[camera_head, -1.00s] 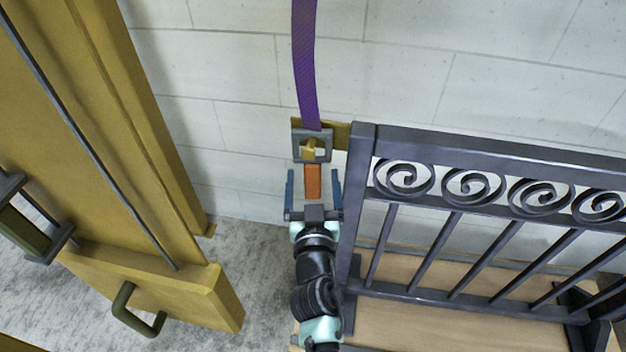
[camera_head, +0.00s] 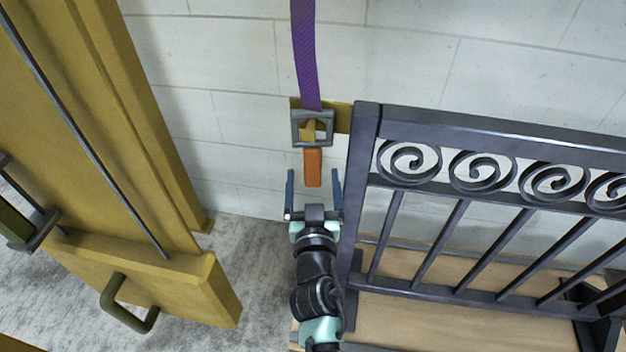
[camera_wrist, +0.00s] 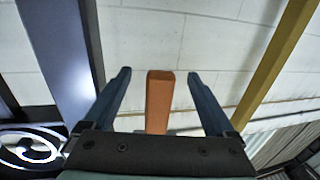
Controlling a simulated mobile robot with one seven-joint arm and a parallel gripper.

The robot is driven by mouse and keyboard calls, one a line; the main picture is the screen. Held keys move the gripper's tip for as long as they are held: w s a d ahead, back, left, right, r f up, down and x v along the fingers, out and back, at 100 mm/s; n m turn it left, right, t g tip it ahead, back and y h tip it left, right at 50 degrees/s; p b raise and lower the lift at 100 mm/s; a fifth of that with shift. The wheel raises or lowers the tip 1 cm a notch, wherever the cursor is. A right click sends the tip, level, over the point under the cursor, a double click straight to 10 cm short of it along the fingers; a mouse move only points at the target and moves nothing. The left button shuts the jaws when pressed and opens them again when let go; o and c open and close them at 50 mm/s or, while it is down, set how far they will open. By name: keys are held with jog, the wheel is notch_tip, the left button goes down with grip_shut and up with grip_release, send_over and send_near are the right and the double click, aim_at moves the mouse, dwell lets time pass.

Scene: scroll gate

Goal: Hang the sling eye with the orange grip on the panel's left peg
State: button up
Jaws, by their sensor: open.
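The sling eye is a grey square ring (camera_head: 296,128) on a purple strap (camera_head: 305,60) that comes down from above. Its orange grip (camera_head: 312,168) points down from the ring. A yellow peg (camera_head: 308,129) shows inside the ring, so the eye appears to be around it at the panel's upper left corner. My gripper (camera_head: 313,174) is open just below, its blue fingers on either side of the grip's lower end, with gaps at both sides. In the wrist view the orange grip (camera_wrist: 159,105) appears centred between the open fingers, touching neither.
The dark scroll panel (camera_head: 368,200) stands close to the right of my gripper, on a wooden base (camera_head: 430,325). A yellow bracket plate (camera_head: 342,115) joins its left post. A large yellow structure with a handle (camera_head: 128,312) stands at left. Grey floor lies between.

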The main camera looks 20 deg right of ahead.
notch_tip(320, 180, down, 8)
jog(key=b, duration=0.7)
jog(key=shift+b, duration=0.4)
jog(key=shift+r, duration=0.15)
jog(key=w+a+b+v, duration=0.1)
jog(key=b+v, duration=0.3)
jog(key=v, duration=0.6)
jog(key=shift+s+a, duration=0.4)
jog(key=shift+a, duration=0.3)
dwell(1.0)
